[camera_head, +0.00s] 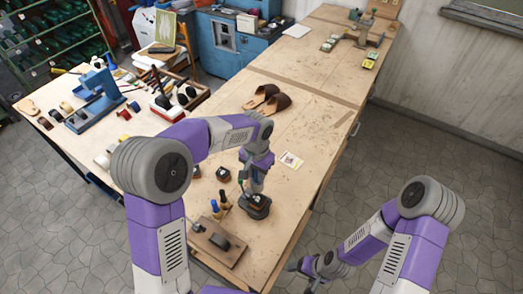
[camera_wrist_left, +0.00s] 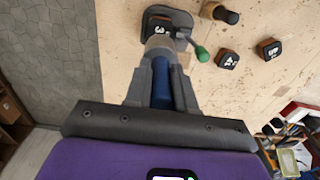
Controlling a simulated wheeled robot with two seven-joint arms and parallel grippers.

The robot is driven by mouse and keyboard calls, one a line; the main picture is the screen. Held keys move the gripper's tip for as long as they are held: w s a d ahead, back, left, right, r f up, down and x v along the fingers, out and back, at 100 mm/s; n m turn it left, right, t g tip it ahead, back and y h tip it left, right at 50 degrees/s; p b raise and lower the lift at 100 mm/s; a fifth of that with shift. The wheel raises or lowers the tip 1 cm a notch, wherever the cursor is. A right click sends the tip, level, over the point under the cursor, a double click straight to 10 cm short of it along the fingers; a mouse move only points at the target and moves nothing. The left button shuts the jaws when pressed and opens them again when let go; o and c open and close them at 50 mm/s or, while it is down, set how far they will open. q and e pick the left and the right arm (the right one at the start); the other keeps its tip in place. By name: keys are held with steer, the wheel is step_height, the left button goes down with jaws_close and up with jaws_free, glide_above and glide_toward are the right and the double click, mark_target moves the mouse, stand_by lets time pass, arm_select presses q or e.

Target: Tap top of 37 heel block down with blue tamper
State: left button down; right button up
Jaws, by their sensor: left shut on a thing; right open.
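My left gripper (camera_wrist_left: 161,88) is shut on the blue tamper (camera_wrist_left: 162,92), whose grey head points at the black fixture (camera_wrist_left: 183,18). A dark block with a white number (camera_wrist_left: 160,30) sits in the fixture; only a "3" reads clearly. The tamper's end overlaps the block's near edge; I cannot tell whether they touch. In the head view my left gripper (camera_head: 256,178) is just above the fixture (camera_head: 257,208), and the tamper is mostly hidden. My right gripper (camera_head: 300,266) is open and empty, low beside the bench.
A green-knobbed lever (camera_wrist_left: 202,53) sticks out from the fixture. Two loose numbered blocks (camera_wrist_left: 228,59) (camera_wrist_left: 268,49) lie nearby. Handled tools (camera_head: 215,207) stand near a brown board (camera_head: 219,242). The bench's right edge is clear.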

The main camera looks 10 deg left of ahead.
mark_target(257, 189)
arm_select(q)
steer(key=shift+w, duration=0.2)
steer(key=shift+s+f+b, duration=0.4)
steer(key=shift+s+f, duration=0.1)
steer(key=shift+f, duration=0.1)
steer(key=shift+w+f+b, duration=0.1)
steer(key=shift+f+b, duration=1.1)
steer(key=shift+f, duration=0.75)
step_height(257, 189, down, 3)
steer(key=shift+b, duration=1.15)
step_height(257, 189, up, 3)
steer(key=shift+r+p, duration=0.1)
steer(key=shift+p, duration=1.1)
step_height(257, 189, down, 4)
steer(key=b, duration=0.3)
step_height(257, 189, up, 4)
steer(key=p, duration=0.2)
steer(key=shift+p, duration=0.3)
